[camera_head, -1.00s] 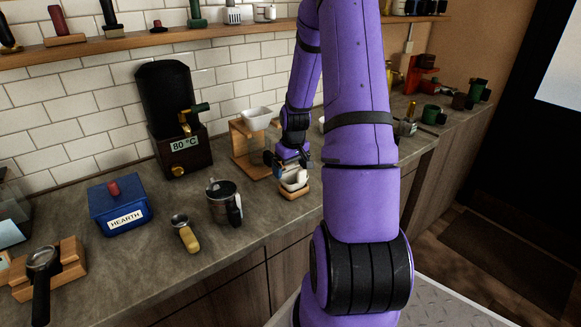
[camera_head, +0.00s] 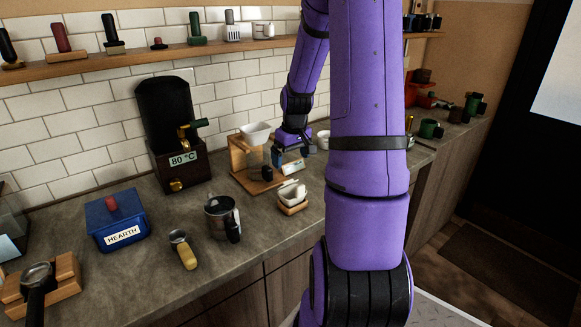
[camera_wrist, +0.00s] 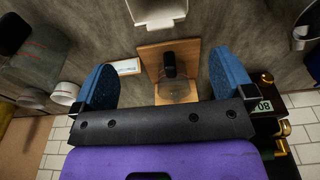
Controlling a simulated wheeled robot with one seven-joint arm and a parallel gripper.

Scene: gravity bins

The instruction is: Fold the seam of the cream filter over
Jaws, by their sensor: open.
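A whitish, cup-like piece, which looks like the cream filter (camera_head: 293,192), sits in a small wooden holder (camera_head: 291,208) near the counter's front edge. Its upper part stands up unevenly; I cannot tell whether the seam is folded. In the wrist view the filter (camera_wrist: 157,9) is cut off by the top edge. My gripper (camera_head: 288,152) is behind the holder, beside the wooden dripper stand. In the wrist view my gripper (camera_wrist: 161,63) has its blue fingers wide apart with nothing gripped between them. The filter lies beyond the fingertips, apart from them.
The wooden stand (camera_head: 236,165) carries a white dripper (camera_head: 256,132). A small label card (camera_head: 292,167) lies near the gripper. A metal pitcher (camera_head: 221,217), a scoop (camera_head: 184,249), a blue box (camera_head: 117,221) and the hot-water boiler (camera_head: 170,110) stand left.

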